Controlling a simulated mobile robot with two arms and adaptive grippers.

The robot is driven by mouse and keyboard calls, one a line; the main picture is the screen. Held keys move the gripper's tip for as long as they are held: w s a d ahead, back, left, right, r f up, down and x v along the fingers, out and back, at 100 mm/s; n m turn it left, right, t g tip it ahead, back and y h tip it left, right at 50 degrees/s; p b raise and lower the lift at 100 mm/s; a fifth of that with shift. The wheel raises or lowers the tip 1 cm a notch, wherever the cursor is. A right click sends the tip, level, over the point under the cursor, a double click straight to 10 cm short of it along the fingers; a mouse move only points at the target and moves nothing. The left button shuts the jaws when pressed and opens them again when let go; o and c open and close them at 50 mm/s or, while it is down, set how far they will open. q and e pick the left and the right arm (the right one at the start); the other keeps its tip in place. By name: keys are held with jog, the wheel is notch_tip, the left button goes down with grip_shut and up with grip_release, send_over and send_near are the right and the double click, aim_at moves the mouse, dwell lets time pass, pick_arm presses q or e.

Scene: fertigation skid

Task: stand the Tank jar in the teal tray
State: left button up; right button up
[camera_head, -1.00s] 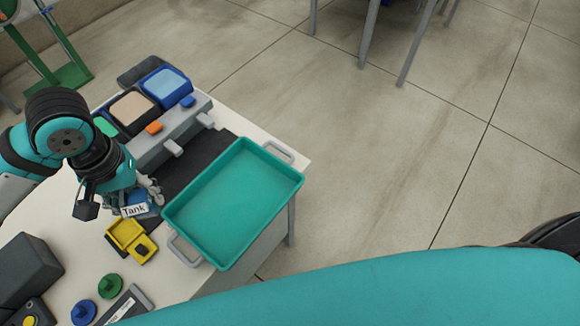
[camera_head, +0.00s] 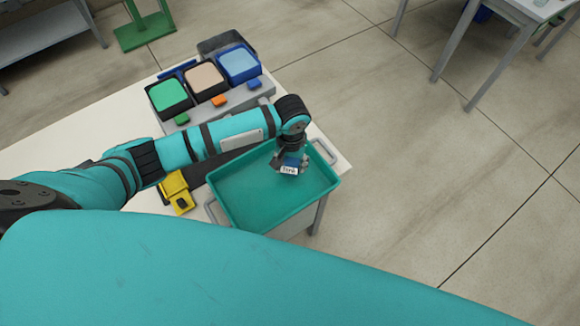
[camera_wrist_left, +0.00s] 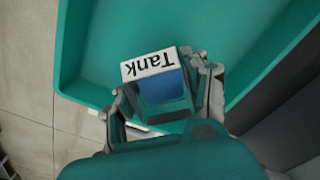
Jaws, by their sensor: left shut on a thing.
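The Tank jar (camera_head: 290,168) has a white label reading "Tank" and a blue part. My left gripper (camera_head: 287,158) is shut on it, over the right part of the teal tray (camera_head: 240,213). In the left wrist view the jar (camera_wrist_left: 160,85) sits between the fingers of the gripper (camera_wrist_left: 165,100), with the teal tray (camera_wrist_left: 95,60) behind and below it. I cannot tell whether the jar touches the tray floor. The rest of the tray floor that shows is bare. My right gripper is not in view.
Three bins, green (camera_head: 168,95), beige (camera_head: 205,82) and blue (camera_head: 239,66), stand on a grey rack behind the tray. A yellow block-like holder (camera_head: 176,192) lies left of the tray. Bare white tabletop (camera_head: 75,150) shows at the left.

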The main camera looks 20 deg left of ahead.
aim_at(291, 169)
pick_arm(q)
jog(key=shift+f, duration=1.4)
jog(key=shift+f, duration=0.15)
jog(key=o, duration=1.2)
notch_tip(291, 169, up, 12)
jog(key=shift+r+b, duration=0.2)
jog(key=shift+b, duration=0.1)
